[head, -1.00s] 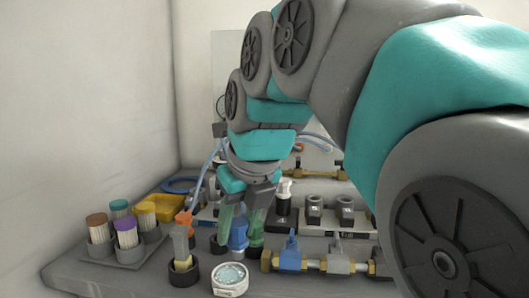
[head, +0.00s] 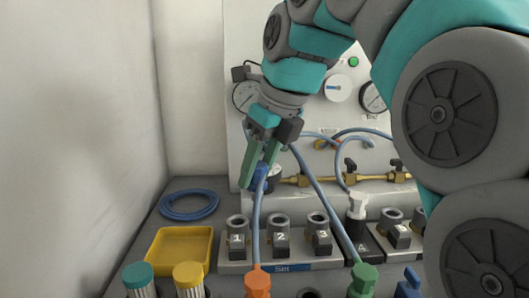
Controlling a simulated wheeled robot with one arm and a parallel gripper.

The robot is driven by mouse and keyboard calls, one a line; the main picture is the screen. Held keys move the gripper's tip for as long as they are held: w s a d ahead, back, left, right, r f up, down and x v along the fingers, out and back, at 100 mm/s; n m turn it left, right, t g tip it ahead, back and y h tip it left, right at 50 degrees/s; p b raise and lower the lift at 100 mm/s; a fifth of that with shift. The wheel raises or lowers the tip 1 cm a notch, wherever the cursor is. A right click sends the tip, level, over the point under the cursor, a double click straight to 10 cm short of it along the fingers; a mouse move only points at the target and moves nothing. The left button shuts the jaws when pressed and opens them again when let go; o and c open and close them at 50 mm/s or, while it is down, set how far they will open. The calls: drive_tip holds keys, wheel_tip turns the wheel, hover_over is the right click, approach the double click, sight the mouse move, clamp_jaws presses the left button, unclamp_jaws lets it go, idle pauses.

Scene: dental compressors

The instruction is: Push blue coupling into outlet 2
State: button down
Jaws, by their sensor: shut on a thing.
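The blue coupling (head: 261,178) is between the green fingers of my gripper (head: 258,172), which is shut on it. My gripper is tilted, and its fingers partly cover the coupling. In the picture it is above the outlet row, between outlets 1 and 2; I cannot tell the exact height. Outlet 2 (head: 280,240) is the middle grey socket on the pale block marked "Set" (head: 293,267). Its round mouth faces up and looks empty. Outlet 1 (head: 237,238) is left of it and outlet 3 (head: 318,236) right.
An orange coupling (head: 258,283) and a green coupling (head: 363,280) stand in front, with blue hoses rising past the outlets. A yellow tray (head: 181,251) and a coiled blue hose (head: 190,204) lie left. Brass valves (head: 300,181) and a gauge panel (head: 240,60) stand behind.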

drive_tip(key=d+r, duration=0.1)
drive_tip(key=d, duration=0.2)
drive_tip(key=b, duration=0.1)
hover_over(272, 216)
drive_tip(key=s+d, duration=0.1)
drive_tip(key=shift+f, duration=2.5)
drive_tip(key=shift+f, duration=0.85)
drive_tip(key=shift+f, duration=0.5)
drive_tip(key=shift+c, duration=1.8)
unclamp_jaws()
drive_tip(key=shift+d, duration=0.1)
